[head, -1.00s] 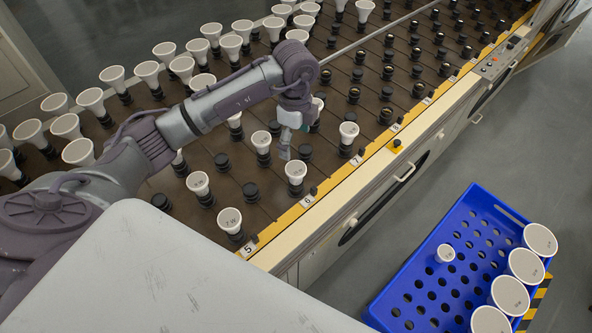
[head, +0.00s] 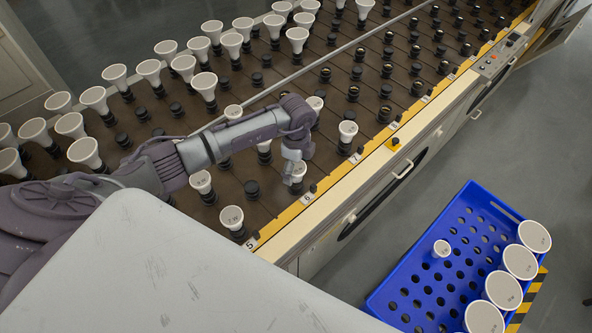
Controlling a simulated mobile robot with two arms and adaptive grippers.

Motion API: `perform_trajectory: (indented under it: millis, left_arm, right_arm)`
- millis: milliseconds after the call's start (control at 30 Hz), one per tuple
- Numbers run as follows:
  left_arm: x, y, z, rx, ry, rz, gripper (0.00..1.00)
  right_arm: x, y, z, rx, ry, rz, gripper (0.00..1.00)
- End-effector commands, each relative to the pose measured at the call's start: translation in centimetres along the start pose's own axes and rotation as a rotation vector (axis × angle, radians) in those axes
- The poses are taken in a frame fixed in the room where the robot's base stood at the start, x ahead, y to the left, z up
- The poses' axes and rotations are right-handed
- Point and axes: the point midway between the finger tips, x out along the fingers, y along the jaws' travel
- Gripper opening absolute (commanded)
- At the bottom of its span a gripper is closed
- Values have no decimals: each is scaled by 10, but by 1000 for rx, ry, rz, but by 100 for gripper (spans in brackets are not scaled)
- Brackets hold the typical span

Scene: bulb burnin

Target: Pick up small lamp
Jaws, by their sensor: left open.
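Small white lamps stand upright in black sockets on the brown rack (head: 275,205). My left gripper (head: 290,183) is open and points down at a small lamp (head: 298,170) in the row by label 6. The gripper and wrist cover part of this lamp, and I cannot tell whether the fingers touch it. Other small lamps stand near it, one at the front by label 5 (head: 231,217), one at left (head: 201,181) and one to the right (head: 347,130). My right gripper is not in view.
A blue crate (head: 385,298) at lower right holds one small lamp (head: 442,247) and several large lamps (head: 520,261) along its right side. Larger lamps crowd the rack's far left. A yellow edge and a cream front panel (head: 375,185) bound the rack.

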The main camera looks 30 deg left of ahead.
Motion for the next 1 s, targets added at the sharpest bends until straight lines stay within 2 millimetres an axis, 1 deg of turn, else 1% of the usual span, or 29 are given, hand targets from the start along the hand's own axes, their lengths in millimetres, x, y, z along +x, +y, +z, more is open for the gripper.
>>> perform_trajectory:
  millis: [133,167,200,533,833,933,1000]
  left_arm:
    - [0,0,0,0,0,0,90]
    - [0,0,0,0,0,0,87]
    - [0,0,0,0,0,0,80]
    - [0,0,0,0,0,0,25]
    - [-2,-1,0,0,1,-2,24]
    - [-8,-1,0,0,1,-3,24]
    - [-15,-2,0,0,1,-5,24]
  right_arm:
    - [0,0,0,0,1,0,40]
    - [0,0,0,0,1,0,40]
    - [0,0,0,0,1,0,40]
    - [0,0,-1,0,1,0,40]
    - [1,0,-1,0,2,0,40]
    - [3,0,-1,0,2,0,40]
    - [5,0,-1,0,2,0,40]
